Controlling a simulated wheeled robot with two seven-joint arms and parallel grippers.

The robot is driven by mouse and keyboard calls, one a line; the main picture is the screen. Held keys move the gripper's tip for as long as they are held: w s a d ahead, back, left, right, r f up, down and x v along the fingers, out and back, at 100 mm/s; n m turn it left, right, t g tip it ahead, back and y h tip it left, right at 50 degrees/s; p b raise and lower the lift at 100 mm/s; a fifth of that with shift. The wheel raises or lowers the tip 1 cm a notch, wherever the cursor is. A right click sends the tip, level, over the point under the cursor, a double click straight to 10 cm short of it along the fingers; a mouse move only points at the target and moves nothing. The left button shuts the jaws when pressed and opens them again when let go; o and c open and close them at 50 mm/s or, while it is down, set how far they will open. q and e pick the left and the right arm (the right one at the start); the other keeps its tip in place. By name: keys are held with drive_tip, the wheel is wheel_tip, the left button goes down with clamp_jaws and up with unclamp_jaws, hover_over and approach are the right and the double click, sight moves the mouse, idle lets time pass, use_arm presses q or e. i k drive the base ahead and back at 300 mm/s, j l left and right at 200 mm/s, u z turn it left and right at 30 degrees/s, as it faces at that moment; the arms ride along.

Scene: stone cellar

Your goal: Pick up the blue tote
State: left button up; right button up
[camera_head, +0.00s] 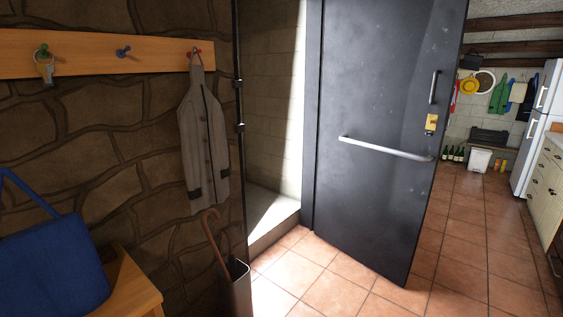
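The blue tote (52,268) sits at the lower left on a wooden bench (132,287). Its left part is cut off by the picture's edge. One strap stands up from it and slants to the upper left. Neither of my grippers shows in the head view, so nothing is seen touching the tote.
A coat rack (85,57) on the stone wall holds keys (45,72) and a grey coat (204,140). An umbrella stand (236,287) with a cane-handled umbrella stands right of the bench. A dark door (378,110) stands open. Tiled floor (470,240) is clear toward a white fridge (540,115).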

sight(54, 266)
drive_tip(key=u, duration=1.55)
